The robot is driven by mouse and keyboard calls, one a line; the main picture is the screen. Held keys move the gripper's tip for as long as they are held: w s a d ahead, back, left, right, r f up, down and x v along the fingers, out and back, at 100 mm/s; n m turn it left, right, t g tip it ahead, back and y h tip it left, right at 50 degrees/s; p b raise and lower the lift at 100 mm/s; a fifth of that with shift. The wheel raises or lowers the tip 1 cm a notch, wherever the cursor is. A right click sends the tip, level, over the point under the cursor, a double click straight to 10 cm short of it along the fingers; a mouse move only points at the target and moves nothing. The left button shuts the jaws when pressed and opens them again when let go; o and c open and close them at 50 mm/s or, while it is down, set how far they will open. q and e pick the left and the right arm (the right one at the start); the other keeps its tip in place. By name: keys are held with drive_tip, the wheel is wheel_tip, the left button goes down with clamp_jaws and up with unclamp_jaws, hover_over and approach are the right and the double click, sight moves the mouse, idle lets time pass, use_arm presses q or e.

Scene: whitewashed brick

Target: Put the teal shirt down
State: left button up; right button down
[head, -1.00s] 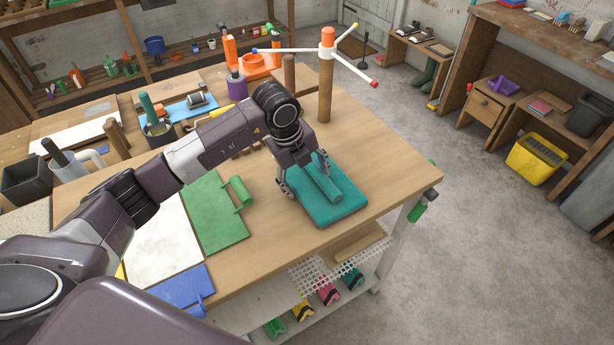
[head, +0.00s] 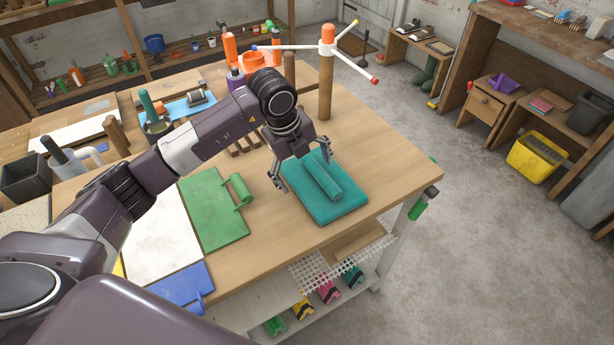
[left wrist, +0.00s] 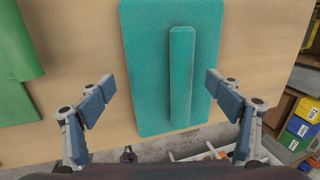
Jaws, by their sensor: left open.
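The teal shirt (head: 335,203) lies as a flat folded slab with a raised roll along it, on the wooden table near its right corner. It also shows in the left wrist view (left wrist: 150,75), lying flat on the wood. My left gripper (head: 302,175) is open above the shirt's far-left part. In the left wrist view its fingers (left wrist: 160,88) are spread wide on either side of the roll, with nothing between them in contact. My right gripper is not in view.
A green folded piece (head: 215,208) lies left of the shirt, beside a white board (head: 165,238) and a blue piece (head: 182,284). A wooden post with coloured arms (head: 326,85) stands behind the shirt. Bare wood surrounds the shirt.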

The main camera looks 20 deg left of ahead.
use_arm(q)
drive_tip(key=b+v, duration=0.1)
drive_tip(key=v, duration=0.9)
drive_tip(key=shift+b, duration=0.3)
